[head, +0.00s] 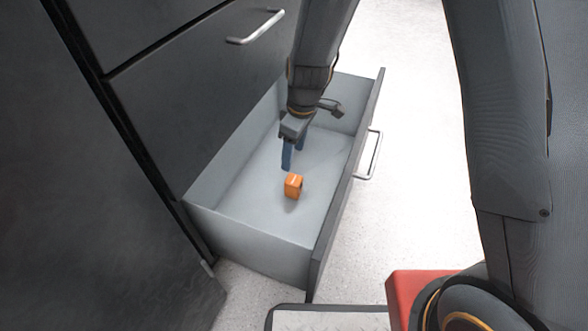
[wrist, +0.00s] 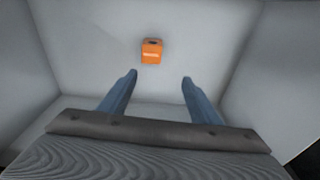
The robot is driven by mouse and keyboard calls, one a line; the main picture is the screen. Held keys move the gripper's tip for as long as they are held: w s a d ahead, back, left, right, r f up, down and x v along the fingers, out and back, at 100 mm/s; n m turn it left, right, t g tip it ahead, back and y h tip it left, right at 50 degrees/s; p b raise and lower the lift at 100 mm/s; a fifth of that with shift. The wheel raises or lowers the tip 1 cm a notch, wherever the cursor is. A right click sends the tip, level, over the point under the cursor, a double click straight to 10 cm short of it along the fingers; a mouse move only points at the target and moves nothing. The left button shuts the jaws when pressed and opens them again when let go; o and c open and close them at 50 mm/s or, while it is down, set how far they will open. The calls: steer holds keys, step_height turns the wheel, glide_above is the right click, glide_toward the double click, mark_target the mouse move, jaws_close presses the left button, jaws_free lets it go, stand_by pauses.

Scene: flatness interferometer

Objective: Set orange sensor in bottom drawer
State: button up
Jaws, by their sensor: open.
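The orange sensor (head: 294,186) is a small block inside the open bottom drawer (head: 262,245), on or just above its grey floor. It also shows in the wrist view (wrist: 152,51), beyond the fingertips and roughly centred between them. My gripper (head: 293,160) reaches down into the drawer with its blue fingers apart and empty. In the wrist view my gripper (wrist: 158,75) shows a clear gap between the fingers, and the sensor is apart from both.
The dark cabinet (head: 190,95) stands at the left, with a closed drawer and its handle (head: 256,27) above. The open drawer's front has a metal handle (head: 374,155). The speckled floor (head: 410,100) to the right is clear.

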steer(key=s+a+r+m, duration=0.2)
steer(key=s+r, duration=0.5)
steer(key=r, duration=0.1)
steer(key=s+a+r+m, duration=0.1)
steer(key=s+a+r, duration=0.1)
steer(key=s+r, duration=0.65)
steer(key=s+d+r+m, duration=0.1)
steer(key=s+d+r, duration=0.1)
steer(key=s, duration=0.4)
steer(key=s+d+r+m, duration=0.2)
steer(key=s+r, duration=0.2)
steer(key=s, duration=0.2)
steer(key=shift+s+d+r, duration=0.2)
steer(key=shift+d+r, duration=0.15)
steer(key=shift+r, duration=0.05)
steer(key=shift+w, duration=0.1)
steer(key=shift+r, duration=0.2)
steer(key=shift+r+m+p, duration=0.3)
steer(key=shift+r+p, duration=0.65)
steer(key=shift+p, duration=0.2)
steer(key=shift+r, duration=0.25)
